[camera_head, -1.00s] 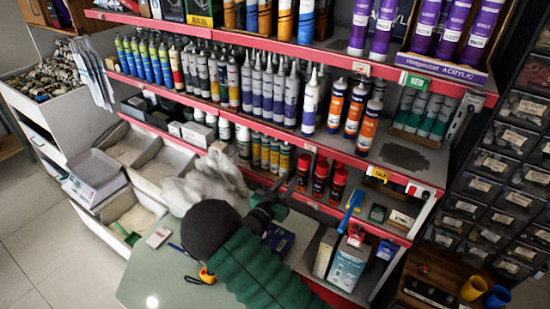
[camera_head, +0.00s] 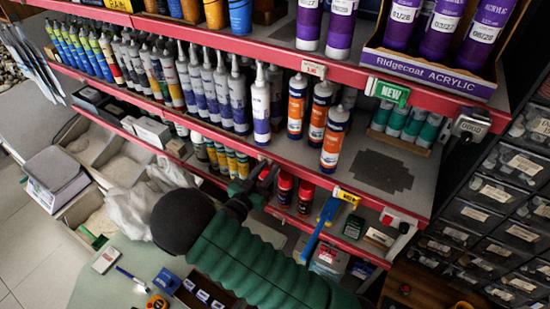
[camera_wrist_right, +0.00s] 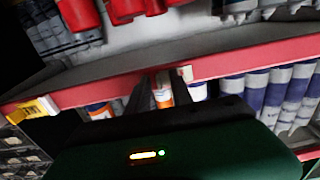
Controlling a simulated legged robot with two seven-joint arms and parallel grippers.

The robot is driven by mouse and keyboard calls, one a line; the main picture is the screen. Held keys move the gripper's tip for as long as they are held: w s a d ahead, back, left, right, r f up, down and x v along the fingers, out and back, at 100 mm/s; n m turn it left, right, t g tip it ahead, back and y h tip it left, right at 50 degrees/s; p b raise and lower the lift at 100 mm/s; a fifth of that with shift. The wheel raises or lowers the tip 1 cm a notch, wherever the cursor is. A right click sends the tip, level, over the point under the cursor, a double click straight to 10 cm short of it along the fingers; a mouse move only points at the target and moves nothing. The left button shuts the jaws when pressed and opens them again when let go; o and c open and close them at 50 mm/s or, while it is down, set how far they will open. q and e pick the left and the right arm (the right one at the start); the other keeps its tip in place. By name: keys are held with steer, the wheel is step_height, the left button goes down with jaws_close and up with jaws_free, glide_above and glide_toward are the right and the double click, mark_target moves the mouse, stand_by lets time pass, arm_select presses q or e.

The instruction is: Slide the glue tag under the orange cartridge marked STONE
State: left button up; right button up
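Three white-and-orange cartridges (camera_head: 319,118) stand on the middle shelf; their lettering is too small to tell which says STONE. My right gripper (camera_head: 260,182) is at that shelf's red front rail, left of and below them. In the wrist view its two dark fingers (camera_wrist_right: 163,84) reach the rail and stand apart, with orange and white cartridges behind. A small pale tag (camera_wrist_right: 187,73) sits on the rail at the right fingertip there, and no grip on it is visible. I cannot read the tag. My left gripper is out of view.
A yellow tag (camera_head: 347,196) and a blue tool (camera_head: 321,229) are at the rail to the right. White-and-purple tubes (camera_head: 261,105) crowd the shelf to the left. A dark mat (camera_head: 382,171) lies bare at right.

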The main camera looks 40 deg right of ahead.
steer(key=shift+s+d+r, duration=0.3)
steer(key=shift+s, duration=0.3)
steer(key=shift+w+a+r, duration=0.1)
steer(key=shift+w+a, duration=0.05)
steer(key=shift+a, duration=0.55)
steer(key=shift+c, duration=0.7)
steer(key=shift+w+a, duration=0.15)
steer(key=shift+w, duration=0.1)
steer(key=shift+c, duration=1.2)
steer(key=shift+w, duration=0.1)
jaws_close()
steer(key=shift+s+d, duration=0.3)
steer(key=shift+d, duration=0.25)
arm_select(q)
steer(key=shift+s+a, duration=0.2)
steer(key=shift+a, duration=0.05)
arm_select(e)
steer(key=shift+w, duration=0.1)
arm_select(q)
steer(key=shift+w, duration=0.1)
arm_select(e)
steer(key=shift+w+a, duration=0.1)
